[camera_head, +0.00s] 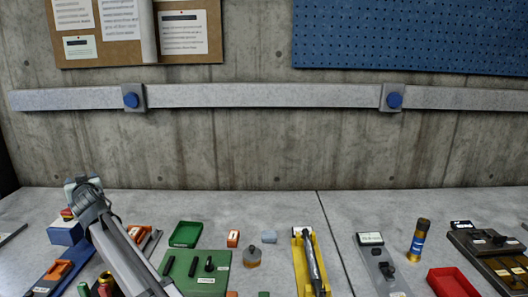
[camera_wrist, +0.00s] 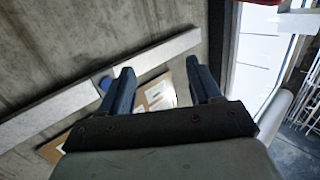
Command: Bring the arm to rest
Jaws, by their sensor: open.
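My gripper (camera_wrist: 160,76) shows in the wrist view with its two dark fingers spread apart and nothing between them. Beyond the fingers are the concrete wall and part of the cork board (camera_wrist: 158,98). In the head view my arm rises from the bottom edge at the left, over the left part of the bench (camera_head: 285,205). The fingers cannot be made out clearly in the head view. My arm hides some of the items behind it.
A green board (camera_head: 207,283), a green tray (camera_head: 186,234), a yellow tray (camera_head: 297,250) with a tool, a red bin (camera_head: 452,282) and a standing cylinder (camera_head: 419,240) are on the bench. A grey rail (camera_head: 260,96) runs along the wall. The back middle of the bench is clear.

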